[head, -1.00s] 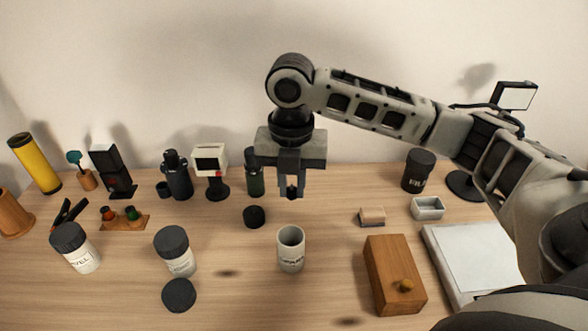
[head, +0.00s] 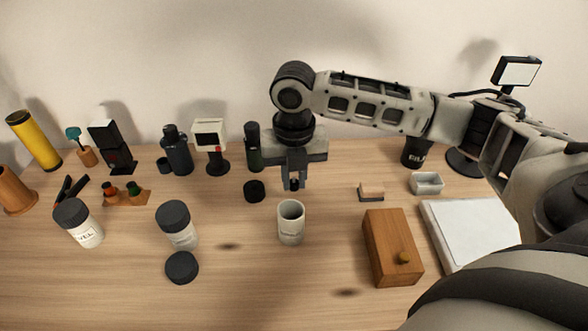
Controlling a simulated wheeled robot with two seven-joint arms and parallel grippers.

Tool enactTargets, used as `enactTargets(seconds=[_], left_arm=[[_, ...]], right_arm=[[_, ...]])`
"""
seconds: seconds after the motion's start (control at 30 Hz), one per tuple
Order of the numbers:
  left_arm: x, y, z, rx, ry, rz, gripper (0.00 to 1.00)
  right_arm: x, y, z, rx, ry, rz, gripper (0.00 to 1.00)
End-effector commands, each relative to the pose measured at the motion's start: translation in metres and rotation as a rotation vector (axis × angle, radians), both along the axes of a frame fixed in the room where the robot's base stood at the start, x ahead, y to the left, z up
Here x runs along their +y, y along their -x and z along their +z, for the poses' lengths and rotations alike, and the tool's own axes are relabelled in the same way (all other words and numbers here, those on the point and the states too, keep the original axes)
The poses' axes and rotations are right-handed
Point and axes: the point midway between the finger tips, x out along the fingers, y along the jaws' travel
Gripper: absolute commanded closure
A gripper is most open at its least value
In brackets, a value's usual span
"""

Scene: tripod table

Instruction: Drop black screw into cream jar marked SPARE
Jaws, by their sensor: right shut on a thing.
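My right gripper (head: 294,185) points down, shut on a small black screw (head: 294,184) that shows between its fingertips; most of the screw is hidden. The gripper is above and slightly behind the mouth of an open cream jar (head: 290,228) in the picture, apart from it. The jar stands upright on the table without a lid, and its label is too small to read surely. My left gripper is not in view.
A black lid (head: 254,191) lies left of the gripper and another (head: 181,267) lies at front left. Dark-lidded cream jars (head: 180,228) (head: 80,224) stand left. A wooden box (head: 392,248) stands right. The table front centre is clear.

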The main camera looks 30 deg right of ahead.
Motion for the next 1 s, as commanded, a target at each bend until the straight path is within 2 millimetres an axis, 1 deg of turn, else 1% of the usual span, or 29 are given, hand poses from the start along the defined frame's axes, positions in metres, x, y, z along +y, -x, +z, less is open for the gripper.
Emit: enactTargets(seconds=[0.17, 0.2, 0.27, 0.53, 0.67, 0.77, 0.87, 1.0], left_arm=[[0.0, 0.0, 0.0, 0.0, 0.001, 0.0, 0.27], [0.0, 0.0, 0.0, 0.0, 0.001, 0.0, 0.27], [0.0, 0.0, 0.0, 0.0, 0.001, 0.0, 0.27], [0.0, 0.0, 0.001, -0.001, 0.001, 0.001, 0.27], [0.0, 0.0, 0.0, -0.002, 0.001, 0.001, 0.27], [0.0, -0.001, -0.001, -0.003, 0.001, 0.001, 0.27], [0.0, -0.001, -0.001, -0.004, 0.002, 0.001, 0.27], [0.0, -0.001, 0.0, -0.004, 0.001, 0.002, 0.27]], right_arm=[[0.0, 0.0, 0.0, 0.0, 0.0, 0.0, 1.0], [0.0, 0.0, 0.0, 0.0, 0.0, 0.0, 0.75], [0.0, 0.0, 0.0, 0.0, 0.0, 0.0, 0.58], [0.0, 0.0, 0.0, 0.0, -0.001, 0.0, 0.58], [0.0, -0.001, 0.007, -0.002, -0.001, -0.001, 0.58], [0.0, -0.001, 0.022, -0.006, -0.001, -0.001, 0.58], [0.0, -0.002, 0.044, -0.006, -0.001, 0.0, 0.58], [0.001, -0.001, 0.08, -0.007, -0.001, 0.0, 0.58]])
